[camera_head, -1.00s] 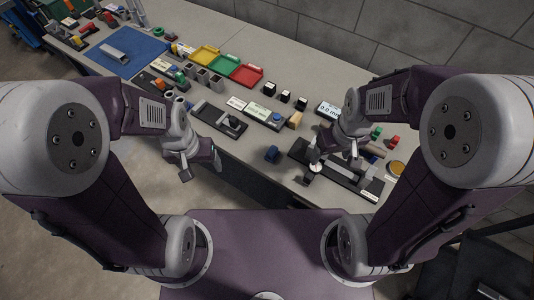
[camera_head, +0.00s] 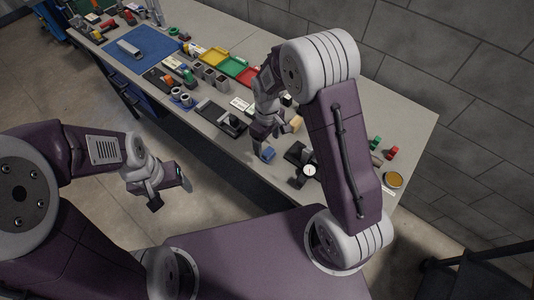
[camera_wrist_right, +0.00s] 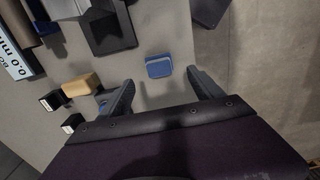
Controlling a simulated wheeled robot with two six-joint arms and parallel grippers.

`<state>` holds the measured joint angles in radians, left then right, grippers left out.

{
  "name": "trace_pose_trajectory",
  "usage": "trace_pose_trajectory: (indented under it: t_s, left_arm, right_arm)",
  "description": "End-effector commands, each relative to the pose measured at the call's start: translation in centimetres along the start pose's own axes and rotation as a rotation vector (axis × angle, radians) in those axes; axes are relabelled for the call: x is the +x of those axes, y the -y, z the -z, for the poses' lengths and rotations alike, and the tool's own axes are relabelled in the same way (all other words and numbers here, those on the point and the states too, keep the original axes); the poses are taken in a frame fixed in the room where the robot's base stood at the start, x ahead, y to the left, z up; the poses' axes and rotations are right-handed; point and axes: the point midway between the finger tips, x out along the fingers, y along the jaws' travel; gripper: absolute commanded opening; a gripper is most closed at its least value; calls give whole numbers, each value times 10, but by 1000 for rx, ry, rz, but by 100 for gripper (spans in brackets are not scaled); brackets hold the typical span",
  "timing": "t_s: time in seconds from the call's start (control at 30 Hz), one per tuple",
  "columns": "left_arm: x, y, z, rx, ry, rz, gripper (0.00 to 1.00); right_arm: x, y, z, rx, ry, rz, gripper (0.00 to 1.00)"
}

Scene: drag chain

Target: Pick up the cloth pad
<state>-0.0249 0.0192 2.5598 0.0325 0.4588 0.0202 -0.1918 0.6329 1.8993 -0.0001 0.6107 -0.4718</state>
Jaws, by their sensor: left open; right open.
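A small blue pad, which looks like the cloth pad (camera_head: 267,154), lies on the grey table near its front edge. In the right wrist view the pad (camera_wrist_right: 158,67) lies flat, ahead of my fingers and roughly between their lines. My right gripper (camera_head: 261,136) is open and empty, above the table just behind the pad in the head view. Its two fingers (camera_wrist_right: 160,90) show apart in the wrist view and do not visibly touch the pad. My left gripper (camera_head: 170,195) is open and empty, off the table's front edge over the floor.
A tan block (camera_wrist_right: 82,85) and small black blocks (camera_wrist_right: 53,100) lie left of the right fingers. A dark fixture with a round dial (camera_head: 309,170) stands right of the pad. A black tray (camera_head: 220,118) lies to its left. Bare table surrounds the pad.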

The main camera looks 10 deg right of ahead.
Motion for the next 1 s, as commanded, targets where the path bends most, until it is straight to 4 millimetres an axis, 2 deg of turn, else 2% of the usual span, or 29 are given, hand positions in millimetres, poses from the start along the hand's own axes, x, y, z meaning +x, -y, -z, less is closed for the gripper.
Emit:
trace_pose_trajectory:
  t_s: [0.23,0.5,0.73,0.77,0.9,1.0]
  left_arm:
    - [-4,0,0,0,0,0,72]
    - [-13,0,1,0,0,0,72]
    - [-13,0,1,0,0,0,72]
    - [-13,0,1,0,0,0,72]
    - [-13,0,1,0,0,0,72]
    - [-13,0,1,0,0,0,72]
  right_arm:
    - [14,0,-1,1,1,1,75]
    - [58,0,-4,1,2,1,75]
    - [62,-1,-3,1,-2,-1,75]
    - [62,-1,-3,1,-2,-1,73]
    - [62,-1,-3,1,-2,-1,34]
    - [62,-1,-4,1,-1,-1,10]
